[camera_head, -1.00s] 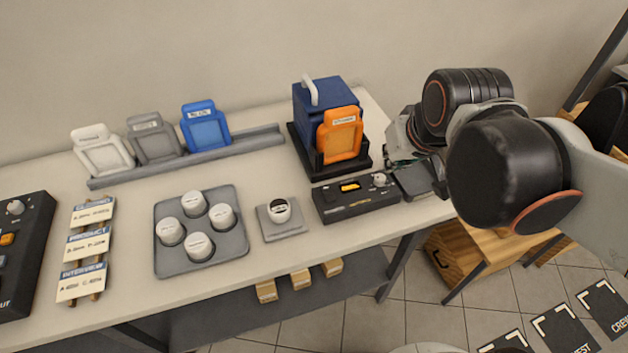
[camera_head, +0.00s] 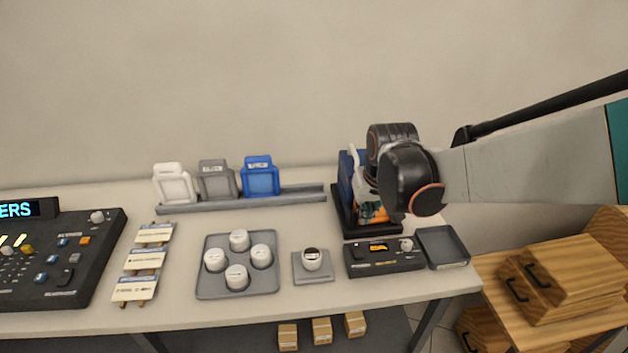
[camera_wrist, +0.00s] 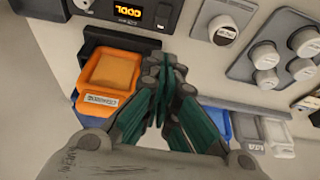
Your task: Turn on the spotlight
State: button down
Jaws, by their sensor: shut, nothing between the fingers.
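My gripper (camera_wrist: 165,75) is shut and empty, beside the orange frame in the wrist view. In the head view its fingers are mostly hidden. No light beam shows.
An empty dark tray (camera_head: 443,247) sits right of the control box. A round cap on a small grey pad (camera_head: 313,277) and a tray of white caps (camera_head: 210,284) stand left. White, grey and blue frames lean on a rail (camera_head: 290,197). A large console (camera_head: 85,285) is far left.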

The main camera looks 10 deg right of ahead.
aim_at(354, 244)
jog(key=shift+w+f, duration=0.1)
jog(key=shift+f, duration=0.05)
jog(key=b+x, duration=0.5)
jog(key=x, duration=0.8)
jog(key=shift+w+f, duration=0.15)
jog(key=shift+f, duration=0.25)
jog(key=shift+w+f+g, duration=0.45)
jog(key=shift+f+g, duration=0.15)
jog(key=shift+g, duration=0.1)
jog(key=shift+s+r, duration=0.1)
jog(key=shift+s, duration=0.05)
jog(key=shift+s+r, duration=0.35)
jog(key=shift+s, duration=0.3)
